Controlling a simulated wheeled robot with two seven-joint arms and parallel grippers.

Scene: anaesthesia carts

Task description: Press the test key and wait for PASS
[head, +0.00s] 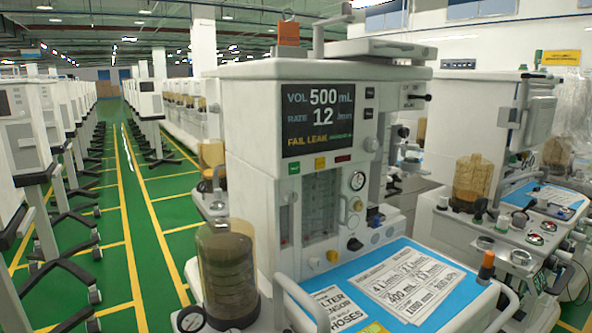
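The anaesthesia cart (248,140) stands in the middle, facing me at an angle. Its dark screen (318,119) reads VOL 500 mL, RATE 12 and, in yellow, FAIL LEAK; a small green word beside that is too small to read. Below the screen are a green key (294,169), a yellow key (320,163) and a dark red one (343,158). Their labels are too small to read, so I cannot tell which is the test key. Neither of my grippers is in view.
A blue work surface (345,270) holds printed sheets (407,284) at the cart's front. A bellows under a clear amber dome (228,265) stands at its left. A second cart (500,200) is close on the right. Green floor aisles (150,225) run back on the left.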

